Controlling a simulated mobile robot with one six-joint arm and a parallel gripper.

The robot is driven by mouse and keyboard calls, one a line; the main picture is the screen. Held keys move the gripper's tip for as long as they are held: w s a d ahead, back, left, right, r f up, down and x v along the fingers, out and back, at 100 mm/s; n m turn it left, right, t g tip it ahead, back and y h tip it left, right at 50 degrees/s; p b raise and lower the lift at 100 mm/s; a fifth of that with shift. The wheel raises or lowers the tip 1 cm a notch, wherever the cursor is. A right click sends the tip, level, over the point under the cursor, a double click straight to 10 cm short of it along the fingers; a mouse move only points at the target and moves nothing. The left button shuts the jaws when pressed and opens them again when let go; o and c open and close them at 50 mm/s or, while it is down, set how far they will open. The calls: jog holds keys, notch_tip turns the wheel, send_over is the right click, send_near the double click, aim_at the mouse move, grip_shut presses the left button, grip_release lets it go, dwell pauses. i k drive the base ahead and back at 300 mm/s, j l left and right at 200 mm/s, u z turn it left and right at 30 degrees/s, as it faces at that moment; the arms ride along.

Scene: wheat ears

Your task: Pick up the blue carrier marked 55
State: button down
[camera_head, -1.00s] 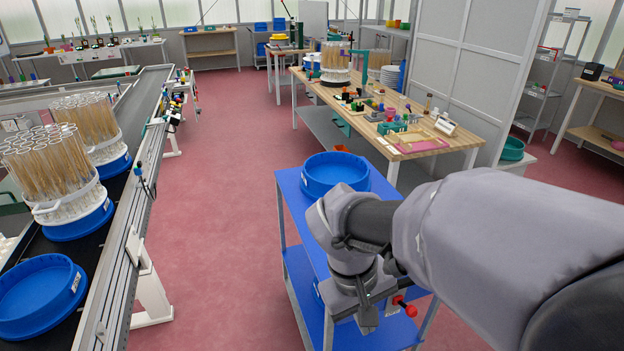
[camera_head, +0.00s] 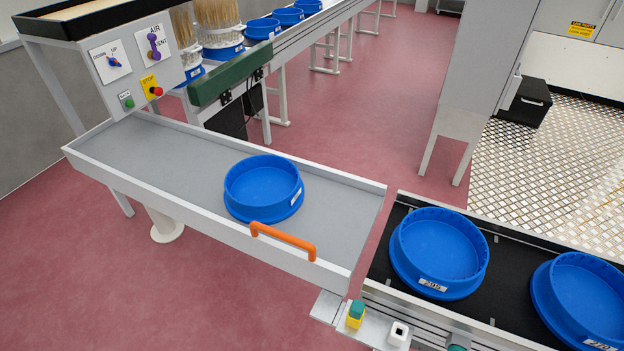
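No carrier that I can read as 55 shows. A round, empty blue carrier (camera_head: 263,190) lies on the grey tray, with a small white label at its right side too small to read. A second blue carrier (camera_head: 438,248) on the black conveyor has a label that looks like 205 or 295. A third blue carrier (camera_head: 583,295), cut by the right edge, has a label that looks like 270. More blue carriers (camera_head: 263,29) stand on a far conveyor, their labels unreadable. My gripper and arm are not in view.
The grey tray (camera_head: 130,150) has raised white sides and an orange handle (camera_head: 283,242). A control panel (camera_head: 130,65) with knobs and a stop button stands at upper left. The black conveyor (camera_head: 510,280) runs off right. Red floor (camera_head: 350,110) is open behind the tray.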

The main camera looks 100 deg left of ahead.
aim_at(267, 189)
jog(key=u, duration=3.55)
jog(key=i+j+z, duration=1.05)
jog(key=j+z, duration=0.15)
jog(key=j, duration=0.25)
jog(key=i+j+z, duration=0.1)
jog(key=j+z, duration=0.2)
jog(key=j, duration=0.15)
jog(key=i+j+z, duration=0.1)
jog(key=j+z, duration=0.15)
jog(key=j, duration=0.3)
jog(key=j+z, duration=0.3)
jog(key=j, duration=0.2)
jog(key=j+z, duration=0.3)
jog(key=j, duration=0.3)
